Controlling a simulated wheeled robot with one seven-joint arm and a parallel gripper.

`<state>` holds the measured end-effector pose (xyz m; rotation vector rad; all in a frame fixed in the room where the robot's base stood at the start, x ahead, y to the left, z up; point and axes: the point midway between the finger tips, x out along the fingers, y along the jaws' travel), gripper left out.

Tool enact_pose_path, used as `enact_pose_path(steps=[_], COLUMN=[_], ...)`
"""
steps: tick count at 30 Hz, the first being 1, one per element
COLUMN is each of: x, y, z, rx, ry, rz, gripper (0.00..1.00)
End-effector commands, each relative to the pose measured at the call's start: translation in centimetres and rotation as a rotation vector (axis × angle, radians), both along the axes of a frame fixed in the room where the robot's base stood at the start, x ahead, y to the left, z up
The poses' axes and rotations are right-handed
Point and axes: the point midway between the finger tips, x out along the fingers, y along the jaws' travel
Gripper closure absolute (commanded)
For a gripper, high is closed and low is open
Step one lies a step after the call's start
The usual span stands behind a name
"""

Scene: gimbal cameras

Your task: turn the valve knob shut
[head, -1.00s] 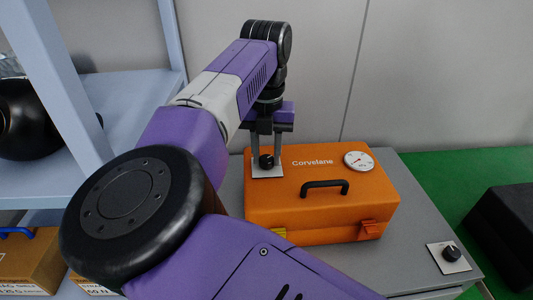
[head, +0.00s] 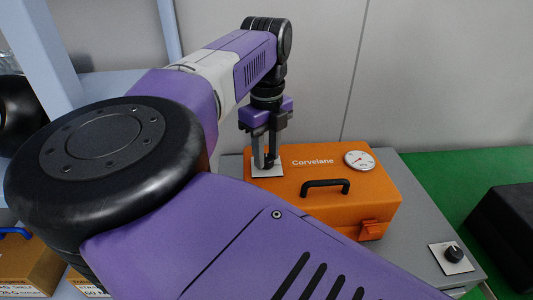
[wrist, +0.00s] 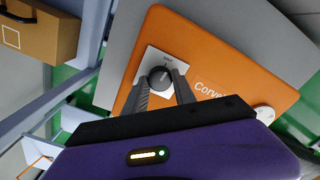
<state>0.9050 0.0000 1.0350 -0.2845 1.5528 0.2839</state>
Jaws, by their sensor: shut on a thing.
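The black round valve knob (wrist: 160,77) sits on a white square plate (wrist: 153,60) on top of the orange case (head: 300,205), at its back left corner. My gripper (head: 266,164) points straight down at it, with one finger on each side of the knob. In the wrist view my gripper (wrist: 161,86) is shut on the knob. A light pointer line shows on the knob's top. The fingers mostly hide the knob in the head view.
The case has a black handle (head: 325,186) and a round gauge (head: 359,160). A second black knob (head: 453,254) on a white plate is at the grey cabinet's front right. A shelf unit (head: 95,95) stands left, a black box (head: 505,225) right.

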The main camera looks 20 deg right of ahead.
Motion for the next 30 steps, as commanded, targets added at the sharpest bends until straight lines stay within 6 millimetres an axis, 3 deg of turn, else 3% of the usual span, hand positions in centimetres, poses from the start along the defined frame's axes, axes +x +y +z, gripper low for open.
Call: enact_pose_path(steps=[9, 24, 25, 28, 30], x=[0.15, 0.13, 0.13, 0.11, 0.09], y=[0.07, 0.08, 0.08, 0.08, 0.07], z=[0.14, 0.14, 0.14, 0.12, 0.10], rx=[0.000, 0.001, 0.001, 0.001, 0.000], ry=[-0.005, -0.004, -0.004, -0.004, -0.003], rz=[0.109, 0.127, 0.127, 0.126, 0.126], gripper=[1.00, 1.00, 0.66, 0.47, 0.46])
